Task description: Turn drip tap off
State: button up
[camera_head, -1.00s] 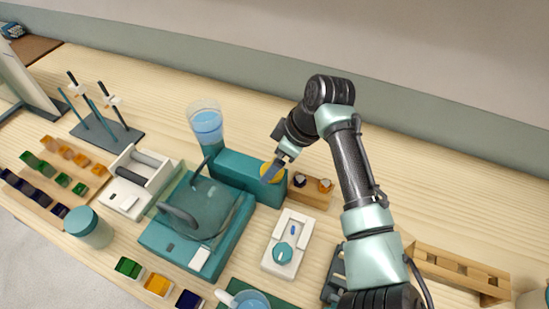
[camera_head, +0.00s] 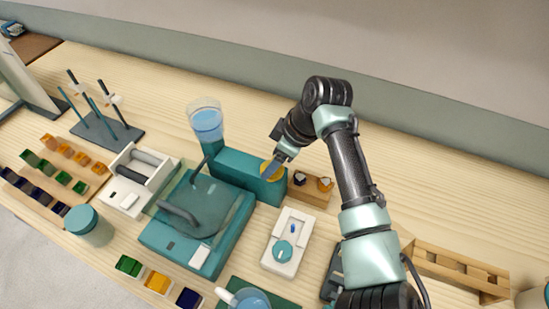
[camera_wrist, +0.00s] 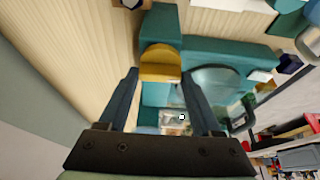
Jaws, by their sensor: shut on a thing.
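The yellow tap knob (camera_head: 265,167) sits on the right end of a teal block (camera_head: 232,168) in the head view. The knob also shows in the wrist view (camera_wrist: 160,62), between the two dark fingers. My gripper (camera_head: 271,171) reaches it from the upper right and is shut on it. In the wrist view, my gripper's fingers (camera_wrist: 160,73) flank the knob on its left and right sides. A clear beaker of blue liquid (camera_head: 207,121) stands at the block's left end. The fingers partly hide the knob in the head view.
A teal machine with a dark curved handle (camera_head: 180,214) stands in front of the block. A small wooden rack (camera_head: 312,191) is close on the right. A white device with a teal dial (camera_head: 283,250) is nearer the front. Bare table lies behind.

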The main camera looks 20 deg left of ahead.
jog(key=shift+r+m+p, duration=0.1)
jog(key=shift+m+p, duration=0.2)
jog(key=m+p, duration=0.1)
jog(key=m+t+p, duration=0.1)
jog(key=m+p, duration=0.1)
jog(key=shift+s+a+r+m+t+p, duration=0.1)
jog(key=shift+s+r+m+t+p, duration=0.05)
jog(key=shift+m+t+p, duration=0.15)
jog(key=m+p, duration=0.2)
jog(key=m+t+h+p, duration=0.1)
jog(key=m+p, duration=0.1)
jog(key=m, duration=0.1)
jog(key=shift+s+a+t+h, duration=0.1)
jog(key=shift+t+h, duration=0.2)
jog(key=m+h+p, duration=0.1)
jog(key=m+p, duration=0.1)
jog(key=m, duration=0.2)
jog(key=shift+a+t, duration=0.1)
jog(key=shift+t, duration=0.3)
jog(key=m+h+p, duration=0.1)
jog(key=m, duration=0.3)
jog(key=shift+m+h, duration=0.3)
jog(key=shift+h, duration=0.1)
jog(key=o, duration=1.4)
jog(key=shift+f, duration=0.2)
